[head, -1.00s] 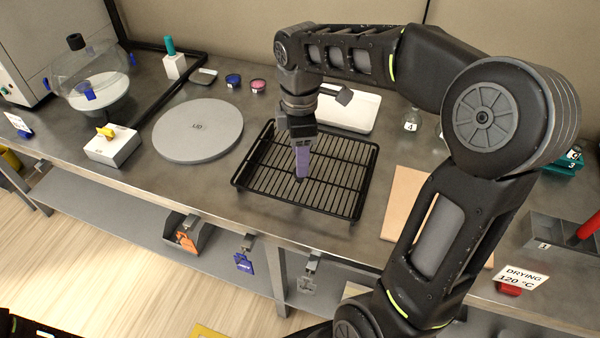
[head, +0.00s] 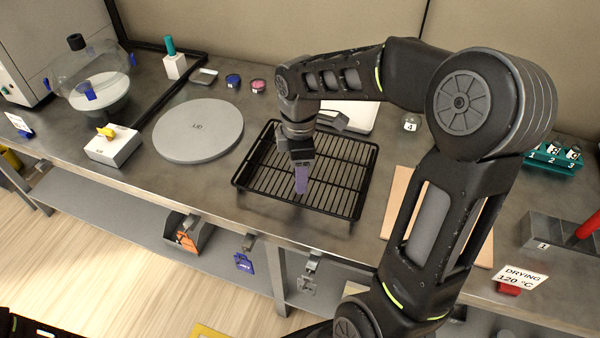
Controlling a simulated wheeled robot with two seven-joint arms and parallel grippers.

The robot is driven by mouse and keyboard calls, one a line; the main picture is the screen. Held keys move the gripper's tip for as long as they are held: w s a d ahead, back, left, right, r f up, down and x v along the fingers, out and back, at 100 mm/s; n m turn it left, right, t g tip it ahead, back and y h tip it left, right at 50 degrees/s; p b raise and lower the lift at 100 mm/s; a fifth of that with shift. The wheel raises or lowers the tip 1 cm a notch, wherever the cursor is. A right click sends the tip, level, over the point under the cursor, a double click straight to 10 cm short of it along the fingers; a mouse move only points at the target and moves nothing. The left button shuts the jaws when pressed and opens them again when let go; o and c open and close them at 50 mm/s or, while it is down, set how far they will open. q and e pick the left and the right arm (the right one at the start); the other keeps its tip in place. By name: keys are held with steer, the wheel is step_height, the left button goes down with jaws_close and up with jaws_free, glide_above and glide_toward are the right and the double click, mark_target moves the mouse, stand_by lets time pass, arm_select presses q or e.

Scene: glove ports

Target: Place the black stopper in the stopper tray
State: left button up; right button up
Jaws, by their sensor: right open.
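My right gripper (head: 302,188) points down over the black wire rack (head: 262,190), with a purple finger showing. It is open, seen nearly edge on, and I see nothing held in it. I cannot make out a loose black stopper; the gripper and arm cover part of the rack. A black knob (head: 76,41) tops the clear glass vessel (head: 68,72) at the left; I cannot tell if it is the stopper. A white tray (head: 362,116) lies behind the rack, partly hidden by my arm; I cannot tell if it is the stopper tray. My left gripper is not in view.
A round grey plate (head: 198,130) lies left of the rack. A small flask (head: 410,122) marked 4 and a teal vial rack (head: 552,160) stand at the right. A tan board (head: 400,205) lies partly under my arm.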

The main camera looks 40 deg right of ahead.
stand_by(0.4)
jaws_close()
stand_by(0.4)
